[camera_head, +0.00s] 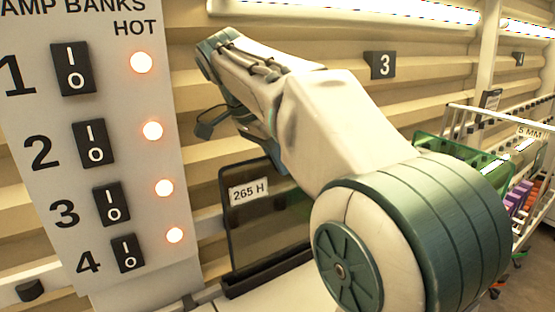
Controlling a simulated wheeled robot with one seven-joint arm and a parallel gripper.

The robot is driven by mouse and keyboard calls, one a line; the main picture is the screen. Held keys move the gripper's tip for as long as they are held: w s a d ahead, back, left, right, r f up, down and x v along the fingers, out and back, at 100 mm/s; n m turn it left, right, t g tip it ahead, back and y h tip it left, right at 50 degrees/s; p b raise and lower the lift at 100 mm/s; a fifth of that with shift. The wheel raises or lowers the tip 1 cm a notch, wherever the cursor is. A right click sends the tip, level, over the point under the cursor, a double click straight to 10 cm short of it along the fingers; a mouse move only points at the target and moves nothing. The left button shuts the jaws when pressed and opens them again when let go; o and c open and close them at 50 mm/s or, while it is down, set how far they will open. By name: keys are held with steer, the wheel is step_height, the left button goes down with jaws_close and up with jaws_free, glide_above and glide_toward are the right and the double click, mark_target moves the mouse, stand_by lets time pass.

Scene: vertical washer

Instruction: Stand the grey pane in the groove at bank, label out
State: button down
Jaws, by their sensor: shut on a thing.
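The dark grey pane (262,225) stands close to upright beside the panel. My own arm hides the fingertips and the pane's right side.
A switch panel (120,210) with several lit orange lamps (152,131) stands close on the left. A green rack (465,150) and a white wire cart (540,190) stand at right.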

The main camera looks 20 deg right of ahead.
steer(key=shift+s+f+b, duration=0.15)
steer(key=shift+f+b, duration=0.9)
steer(key=shift+f, duration=0.1)
stand_by(1.1)
steer(key=c, duration=1.5)
jaws_free()
steer(key=shift+f, duration=0.1)
steer(key=shift+p+v, duration=0.3)
steer(key=shift+v, duration=3.55)
steer(key=shift+d, duration=0.15)
